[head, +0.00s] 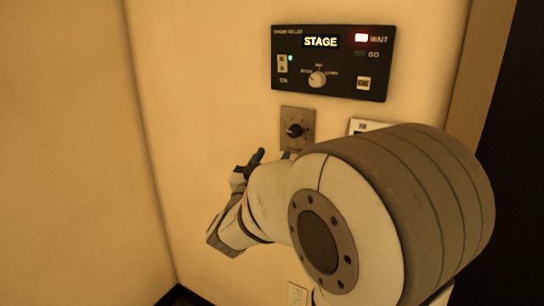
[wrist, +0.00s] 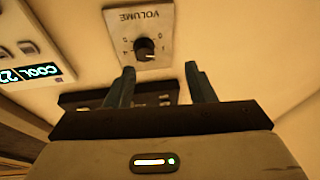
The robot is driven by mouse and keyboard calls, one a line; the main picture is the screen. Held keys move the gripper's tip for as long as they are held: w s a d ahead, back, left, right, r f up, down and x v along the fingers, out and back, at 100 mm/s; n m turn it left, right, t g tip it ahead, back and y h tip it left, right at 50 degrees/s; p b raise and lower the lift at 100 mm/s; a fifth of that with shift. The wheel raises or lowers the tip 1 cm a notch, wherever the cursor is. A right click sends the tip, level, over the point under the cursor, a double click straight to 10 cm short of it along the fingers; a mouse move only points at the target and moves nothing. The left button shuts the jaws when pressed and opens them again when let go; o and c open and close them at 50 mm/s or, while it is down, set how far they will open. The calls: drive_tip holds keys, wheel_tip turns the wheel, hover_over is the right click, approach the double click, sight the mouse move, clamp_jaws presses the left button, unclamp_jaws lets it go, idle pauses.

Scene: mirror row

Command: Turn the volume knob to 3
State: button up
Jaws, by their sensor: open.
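The volume knob (head: 294,130) is a small black dial on a square grey plate (head: 288,113) on the wall. In the wrist view the knob (wrist: 145,51) sits upside down on its plate, marked VOLUME (wrist: 140,16), with small numbers around it. I cannot surely read which number its pointer faces. My gripper (wrist: 160,66) is open and empty. Its two dark fingers are apart on the near side of the knob, not around it. In the head view my gripper (head: 272,155) is just below the plate, with the right finger mostly hidden by my arm.
A black panel (head: 333,95) reading STAGE, with another knob (head: 317,79) and a red WAIT light, is above the plate. A white thermostat (wrist: 37,72) showing COOL is beside the plate, mostly hidden by my arm in the head view. The wall at left is bare.

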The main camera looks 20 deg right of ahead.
sight(292, 136)
drive_tip(key=w+d+r, duration=0.1)
drive_tip(key=d, duration=0.1)
drive_tip(key=w+d+g+h, duration=0.1)
drive_tip(key=d, duration=0.1)
drive_tip(key=w+d+r+m+h, duration=0.1)
drive_tip(key=d, duration=0.1)
drive_tip(key=shift+w+d+r, duration=0.2)
drive_tip(key=shift+r, duration=0.15)
drive_tip(key=c, duration=1)
drive_tip(key=shift+o, duration=0.2)
drive_tip(key=shift+f+m+b, duration=0.15)
drive_tip(key=shift+m+b, duration=0.25)
drive_tip(key=shift+b, duration=0.15)
